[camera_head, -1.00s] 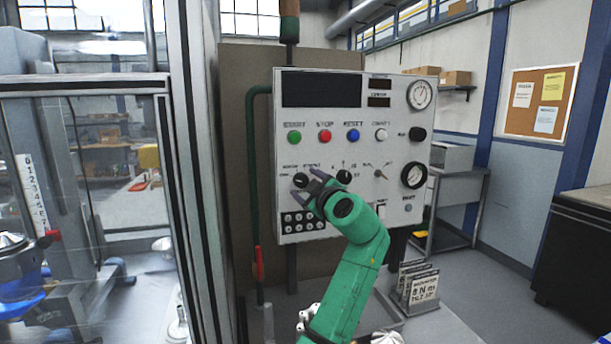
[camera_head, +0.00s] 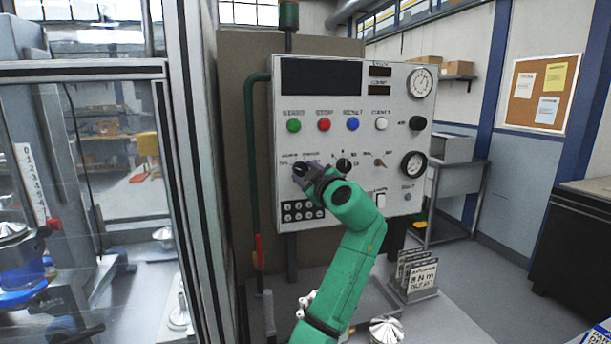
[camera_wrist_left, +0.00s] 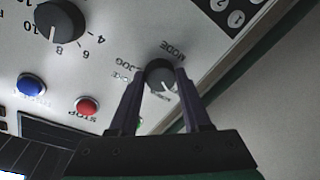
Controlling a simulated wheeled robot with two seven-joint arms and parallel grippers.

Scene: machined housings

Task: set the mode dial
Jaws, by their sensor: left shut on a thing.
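The mode dial (camera_wrist_left: 160,74) is a small round dark knob on the pale control panel (camera_head: 350,210). In the wrist view it sits between the two dark fingers of my left gripper (camera_wrist_left: 160,86), which is shut on its sides. "MODE" and "JOG" are printed around it, upside down here, and its white pointer mark faces the lower right, near a partly hidden label. In the head view my left gripper (camera_head: 305,172) reaches the dial at the panel's lower left and mostly covers it. My right gripper is not in view.
A larger numbered knob (camera_wrist_left: 58,20) is beside the dial, also in the head view (camera_head: 344,164). Green (camera_head: 293,125), red (camera_head: 324,124) and blue (camera_head: 353,124) buttons are above. A small keypad (camera_head: 302,211) is just below. A glass-walled machine frame (camera_head: 185,200) stands left.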

